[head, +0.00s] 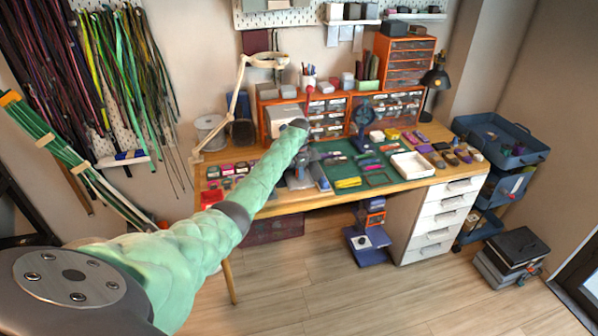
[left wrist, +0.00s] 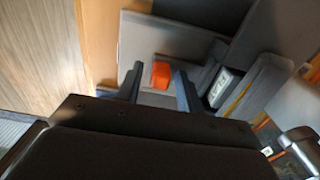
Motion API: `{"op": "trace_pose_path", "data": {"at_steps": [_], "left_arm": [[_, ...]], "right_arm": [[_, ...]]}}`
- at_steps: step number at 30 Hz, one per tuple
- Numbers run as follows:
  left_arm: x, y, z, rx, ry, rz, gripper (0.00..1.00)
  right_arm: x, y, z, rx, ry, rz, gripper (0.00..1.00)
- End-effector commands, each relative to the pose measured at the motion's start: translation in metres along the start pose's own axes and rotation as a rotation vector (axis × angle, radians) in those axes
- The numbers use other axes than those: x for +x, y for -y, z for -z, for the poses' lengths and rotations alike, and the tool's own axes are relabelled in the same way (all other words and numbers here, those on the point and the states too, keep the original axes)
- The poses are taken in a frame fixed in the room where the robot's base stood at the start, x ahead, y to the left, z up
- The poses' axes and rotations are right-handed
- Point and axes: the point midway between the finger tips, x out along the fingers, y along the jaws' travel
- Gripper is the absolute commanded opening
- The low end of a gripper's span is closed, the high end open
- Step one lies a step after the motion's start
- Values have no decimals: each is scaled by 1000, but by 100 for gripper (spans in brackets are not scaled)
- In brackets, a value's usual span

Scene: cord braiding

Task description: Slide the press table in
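The press (head: 321,182), a grey and blue device, stands at the front edge of the desk, mostly hidden behind my left arm and hand. In the left wrist view a flat grey plate (left wrist: 135,42), which looks like the press table, carries a small orange block (left wrist: 161,75). My left gripper (left wrist: 159,82) is open, its two dark fingers pointing at the plate with the orange block between them. Gaps show on both sides of the block, and I cannot tell how deep it sits. In the head view my left gripper (head: 300,164) is over the press. My right gripper is in neither view.
The wooden desk (head: 440,180) holds a green mat (head: 392,172), a white tray (head: 412,165), orange drawer units and a lamp (head: 436,78). White drawers (head: 440,222) stand under its right end. A blue cart (head: 500,140) is to the right. The floor in front is clear.

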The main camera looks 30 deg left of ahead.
Motion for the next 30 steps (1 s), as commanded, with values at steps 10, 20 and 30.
{"op": "trace_pose_path", "data": {"at_steps": [10, 20, 30], "left_arm": [[-1, 0, -1, 0, 1, 0, 42], [-35, 1, 0, 0, 0, 3, 42], [-71, 0, 0, 0, 1, 0, 42]], "right_arm": [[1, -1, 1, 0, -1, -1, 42], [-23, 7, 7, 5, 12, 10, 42], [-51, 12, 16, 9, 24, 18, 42]]}}
